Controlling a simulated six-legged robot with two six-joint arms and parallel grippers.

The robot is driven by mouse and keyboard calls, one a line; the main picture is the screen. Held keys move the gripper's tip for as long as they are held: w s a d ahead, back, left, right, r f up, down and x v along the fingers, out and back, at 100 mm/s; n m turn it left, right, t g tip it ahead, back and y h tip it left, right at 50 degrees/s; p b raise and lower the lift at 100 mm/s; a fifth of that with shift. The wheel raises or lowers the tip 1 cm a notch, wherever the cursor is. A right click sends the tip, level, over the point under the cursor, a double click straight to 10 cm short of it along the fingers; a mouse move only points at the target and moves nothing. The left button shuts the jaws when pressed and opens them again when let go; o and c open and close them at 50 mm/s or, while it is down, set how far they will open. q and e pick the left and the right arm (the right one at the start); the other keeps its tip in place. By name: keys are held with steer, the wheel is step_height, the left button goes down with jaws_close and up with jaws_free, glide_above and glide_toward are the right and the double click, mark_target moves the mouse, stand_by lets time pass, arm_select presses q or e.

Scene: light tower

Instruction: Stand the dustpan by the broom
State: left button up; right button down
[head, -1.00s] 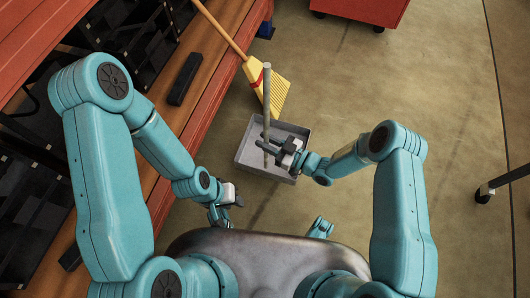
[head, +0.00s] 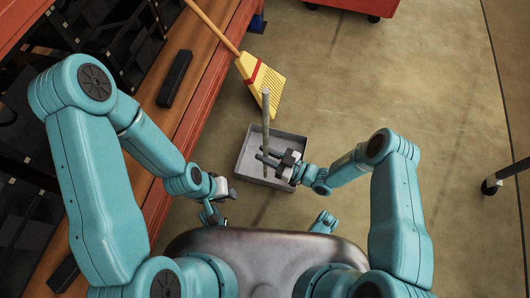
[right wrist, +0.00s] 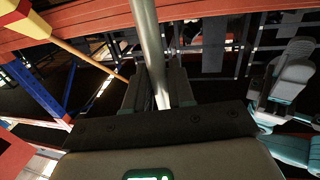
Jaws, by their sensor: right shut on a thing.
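The dustpan is a grey square pan (head: 250,164) with a tall upright grey handle (head: 266,112). In the head view it is in front of my body, just below the broom. My right gripper (head: 264,155) is shut on the handle; in the right wrist view the handle (right wrist: 149,40) runs between its fingers (right wrist: 158,92). Whether the pan touches the floor I cannot tell. The yellow broom (head: 262,84) with a red band leans at the bench, bristles down. My left gripper (head: 222,188) is left of the pan, apart from it; its jaw opening is unclear.
A red and wooden workbench (head: 200,90) runs along the left, with a dark block (head: 175,78) on it. A red wheeled cabinet (head: 360,6) stands at the top. A dark leg on a caster (head: 491,186) is at the right. The floor between is clear.

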steer(key=shift+f, duration=0.15)
steer(key=c, duration=1)
jaws_free()
steer(key=shift+o, duration=0.2)
steer(key=p+v, duration=0.1)
steer(key=v, duration=1.1)
steer(key=shift+p, duration=0.4)
steer(key=shift+s+d, duration=0.1)
